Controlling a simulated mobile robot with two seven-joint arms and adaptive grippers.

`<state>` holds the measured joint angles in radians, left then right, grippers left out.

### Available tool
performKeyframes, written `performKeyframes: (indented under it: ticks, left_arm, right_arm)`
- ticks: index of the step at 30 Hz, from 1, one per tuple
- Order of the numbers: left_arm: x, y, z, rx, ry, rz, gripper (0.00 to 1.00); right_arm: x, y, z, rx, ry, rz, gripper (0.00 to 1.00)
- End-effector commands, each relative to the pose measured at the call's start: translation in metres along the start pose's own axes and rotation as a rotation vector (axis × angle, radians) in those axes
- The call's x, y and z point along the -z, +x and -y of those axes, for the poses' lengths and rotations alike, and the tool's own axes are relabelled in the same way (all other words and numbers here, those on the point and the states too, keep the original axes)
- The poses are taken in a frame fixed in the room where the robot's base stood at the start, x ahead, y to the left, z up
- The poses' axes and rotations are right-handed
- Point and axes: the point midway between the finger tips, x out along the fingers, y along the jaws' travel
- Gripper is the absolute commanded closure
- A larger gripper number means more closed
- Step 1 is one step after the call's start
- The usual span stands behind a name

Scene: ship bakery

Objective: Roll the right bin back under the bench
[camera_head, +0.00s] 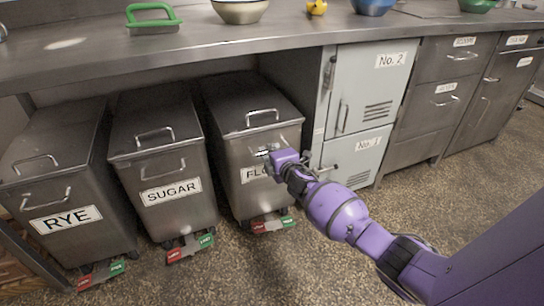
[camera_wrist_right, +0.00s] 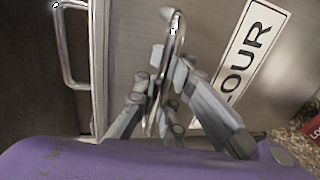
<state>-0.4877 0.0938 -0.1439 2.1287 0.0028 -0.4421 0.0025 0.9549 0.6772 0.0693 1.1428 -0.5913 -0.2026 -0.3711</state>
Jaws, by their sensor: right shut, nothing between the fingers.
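The right bin (camera_head: 230,150) is a steel bin with a FLOUR label, partly hidden by my arm. It stands upright below the bench front, roughly in line with the other bins. It has a lid handle (camera_head: 262,115) and a front handle beside my right gripper (camera_head: 266,151). In the right wrist view the bin front (camera_wrist_right: 215,30) fills most of the picture. My right gripper (camera_wrist_right: 169,66) is shut with nothing held, its fingertips at the front handle (camera_wrist_right: 178,25). The bench (camera_head: 200,47) runs above the bins. My left gripper is not in view.
A SUGAR bin (camera_head: 165,165) and a RYE bin (camera_head: 55,185) stand to the left. Grey lockers (camera_head: 365,95) stand close on the right. The speckled floor (camera_head: 255,275) in front is clear.

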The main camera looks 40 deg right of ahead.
Motion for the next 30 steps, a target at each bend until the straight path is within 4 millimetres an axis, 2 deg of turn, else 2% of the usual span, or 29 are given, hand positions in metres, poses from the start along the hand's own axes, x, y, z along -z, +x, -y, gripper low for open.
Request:
performKeyframes:
  ticks: [1, 16, 23, 30]
  left_arm:
    - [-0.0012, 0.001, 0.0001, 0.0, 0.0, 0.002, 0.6]
    - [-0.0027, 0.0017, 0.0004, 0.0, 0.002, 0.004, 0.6]
    - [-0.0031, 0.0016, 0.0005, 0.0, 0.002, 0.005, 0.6]
    - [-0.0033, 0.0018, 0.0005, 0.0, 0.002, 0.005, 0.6]
  right_arm:
    - [-0.001, 0.0046, -0.0092, -0.012, -0.003, 0.0, 1.0]
    - [-0.001, 0.0094, -0.0122, -0.014, -0.002, 0.0, 1.0]
    - [-0.0009, 0.009, -0.0093, -0.01, -0.002, 0.0, 0.71]
    - [-0.0004, 0.0083, -0.005, -0.004, -0.001, 0.0, 0.7]
